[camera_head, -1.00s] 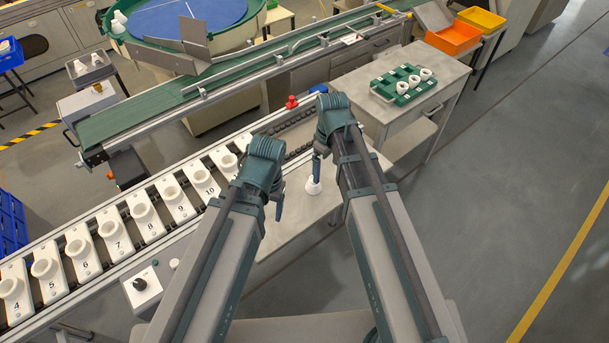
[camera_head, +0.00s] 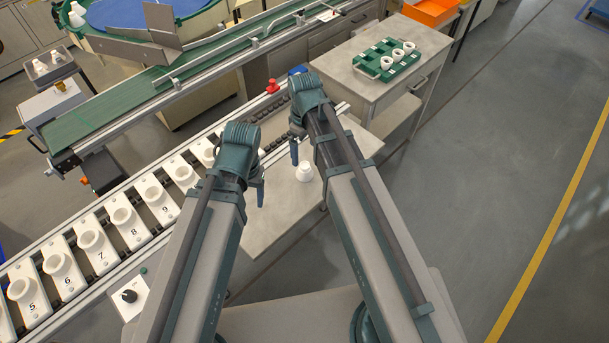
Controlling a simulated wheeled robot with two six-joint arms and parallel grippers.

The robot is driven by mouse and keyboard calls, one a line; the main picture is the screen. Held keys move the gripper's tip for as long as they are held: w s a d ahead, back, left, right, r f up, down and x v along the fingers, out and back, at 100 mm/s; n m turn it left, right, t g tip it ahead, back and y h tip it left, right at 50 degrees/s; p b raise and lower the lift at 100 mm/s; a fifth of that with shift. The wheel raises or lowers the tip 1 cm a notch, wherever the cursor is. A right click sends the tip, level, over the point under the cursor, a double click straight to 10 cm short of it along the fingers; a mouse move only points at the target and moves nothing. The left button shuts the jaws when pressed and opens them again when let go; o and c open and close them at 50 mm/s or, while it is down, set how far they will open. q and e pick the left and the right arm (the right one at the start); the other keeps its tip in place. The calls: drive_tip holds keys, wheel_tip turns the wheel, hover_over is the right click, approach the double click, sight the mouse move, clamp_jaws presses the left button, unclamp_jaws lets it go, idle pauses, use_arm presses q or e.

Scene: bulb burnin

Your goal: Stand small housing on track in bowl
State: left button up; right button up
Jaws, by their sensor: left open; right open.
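A small white housing (camera_head: 304,172) stands on the grey table (camera_head: 285,210) in front of me. The feeder bowl (camera_head: 205,22), with a green rim and blue middle, is at the far upper left, cut by the frame edge. White pieces (camera_head: 75,14) sit at its left rim. My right gripper (camera_head: 294,153) is open, just left of and above the small housing in the picture, apart from it. My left gripper (camera_head: 260,191) is open and empty, left of the housing. Their fingers are seen edge-on.
A conveyor with numbered white holders (camera_head: 125,218) runs along the left. A green belt (camera_head: 110,115) lies beyond it. A cabinet at upper right bears a green tray (camera_head: 373,70) with white pieces. An orange bin (camera_head: 430,12) stands behind. The floor at right is clear.

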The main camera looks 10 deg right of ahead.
sight(305, 165)
use_arm(q)
wheel_tip(305, 165, down, 5)
drive_tip(key=b, duration=0.3)
drive_tip(key=shift+b, duration=0.35)
use_arm(e)
wheel_tip(305, 165, down, 5)
drive_tip(key=shift+r, duration=0.1)
use_arm(q)
wheel_tip(305, 165, down, 5)
drive_tip(key=b, duration=0.5)
drive_tip(key=shift+f, duration=0.1)
use_arm(e)
drive_tip(key=f, duration=0.5)
drive_tip(key=shift+w+d+f, duration=0.1)
drive_tip(key=shift+w+f, duration=0.1)
drive_tip(key=shift+r, duration=0.1)
drive_tip(key=shift+c, duration=0.3)
